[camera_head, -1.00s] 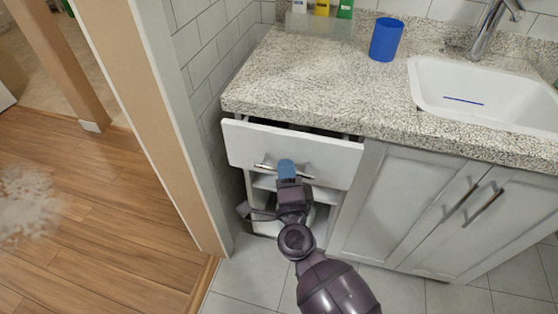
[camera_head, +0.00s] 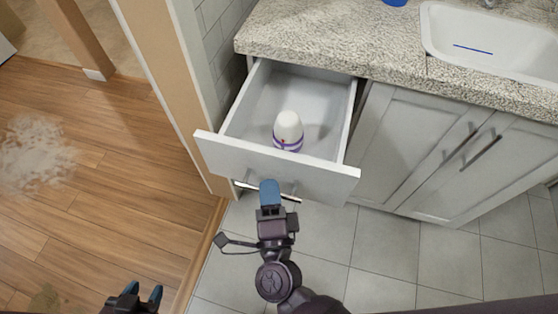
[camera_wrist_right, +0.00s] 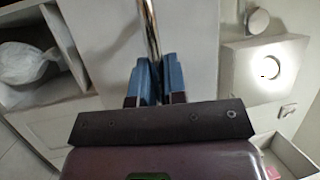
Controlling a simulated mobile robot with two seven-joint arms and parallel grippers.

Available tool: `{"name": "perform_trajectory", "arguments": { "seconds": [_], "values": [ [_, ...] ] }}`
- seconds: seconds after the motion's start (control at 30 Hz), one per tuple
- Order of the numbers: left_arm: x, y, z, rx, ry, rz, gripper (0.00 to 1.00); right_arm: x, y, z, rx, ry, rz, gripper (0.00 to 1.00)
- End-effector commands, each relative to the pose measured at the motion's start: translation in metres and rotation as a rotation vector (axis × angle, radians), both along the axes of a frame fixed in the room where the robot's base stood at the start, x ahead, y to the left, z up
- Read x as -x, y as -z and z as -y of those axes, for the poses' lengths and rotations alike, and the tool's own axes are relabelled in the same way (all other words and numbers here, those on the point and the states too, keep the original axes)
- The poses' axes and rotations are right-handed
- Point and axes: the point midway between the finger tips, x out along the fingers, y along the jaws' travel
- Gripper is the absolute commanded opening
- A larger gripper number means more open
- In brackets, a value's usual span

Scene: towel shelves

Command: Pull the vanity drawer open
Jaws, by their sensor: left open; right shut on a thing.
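The vanity drawer (camera_head: 275,163) is pulled well out from under the counter in the head view. Its inside shows, with a white and purple bottle (camera_head: 288,132) standing in it. My right gripper (camera_head: 269,188) is shut on the drawer's metal handle (camera_head: 288,197) at the front. In the right wrist view, the blue fingertips (camera_wrist_right: 157,78) close around the handle bar (camera_wrist_right: 150,30). My left gripper (camera_head: 138,294) is open and empty at the bottom left, over the wooden floor and apart from the drawer.
A granite counter (camera_head: 330,40) with a white sink (camera_head: 480,50) lies behind the drawer. Closed cabinet doors (camera_head: 455,160) stand to the right. A wooden door frame (camera_head: 165,90) stands close on the left. The tiled floor in front is clear.

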Motion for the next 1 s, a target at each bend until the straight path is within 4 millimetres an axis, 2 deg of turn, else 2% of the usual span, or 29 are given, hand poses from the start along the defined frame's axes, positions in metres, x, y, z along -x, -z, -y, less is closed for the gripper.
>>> {"name": "perform_trajectory", "arguments": {
  "seconds": [0.1,0.3,0.8,0.83,1.0],
  "values": [
    [-0.001,-0.001,0.0,0.001,0.0,0.003,0.43,0.02,0.0,-0.006,0.001,-0.001,-0.002,0.0],
    [-0.003,-0.003,0.001,0.003,0.0,0.008,0.43,0.038,0.0,-0.012,0.0,-0.001,0.0,0.0],
    [-0.005,-0.004,0.001,0.003,0.001,0.012,0.43,0.044,0.0,-0.015,0.0,0.0,0.001,0.0],
    [-0.005,-0.004,0.001,0.003,0.001,0.012,0.43,0.044,0.0,-0.015,0.0,0.0,0.001,0.14],
    [-0.005,-0.004,0.001,0.003,0.001,0.012,0.43,0.044,0.0,-0.015,0.0,0.0,0.001,0.37]
  ]
}}
